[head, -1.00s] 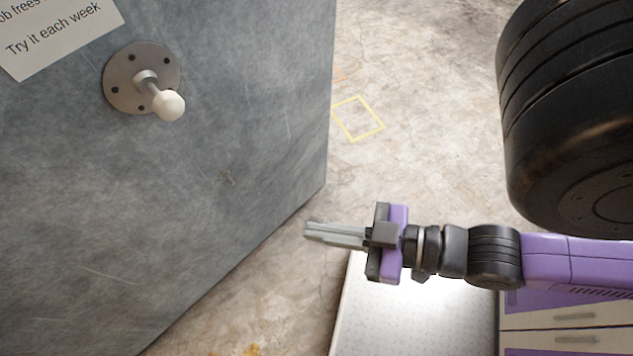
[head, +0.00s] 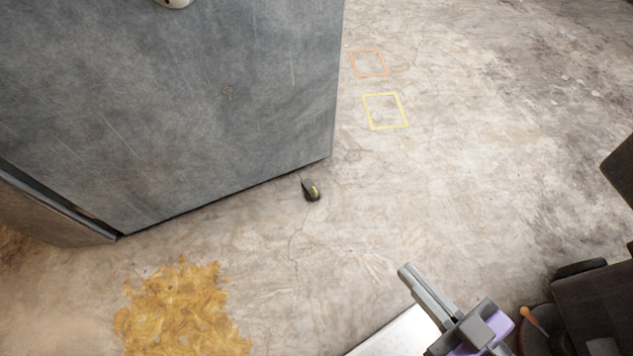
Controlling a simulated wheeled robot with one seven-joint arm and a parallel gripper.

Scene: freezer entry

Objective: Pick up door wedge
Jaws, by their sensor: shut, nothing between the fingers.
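A yellow-brown patch (head: 180,312) covers the floor at the lower left. A yellow outlined square (head: 385,111) and an orange one (head: 369,63) are marked on the floor beyond the door's edge. The floor between the wedge and my gripper is clear.

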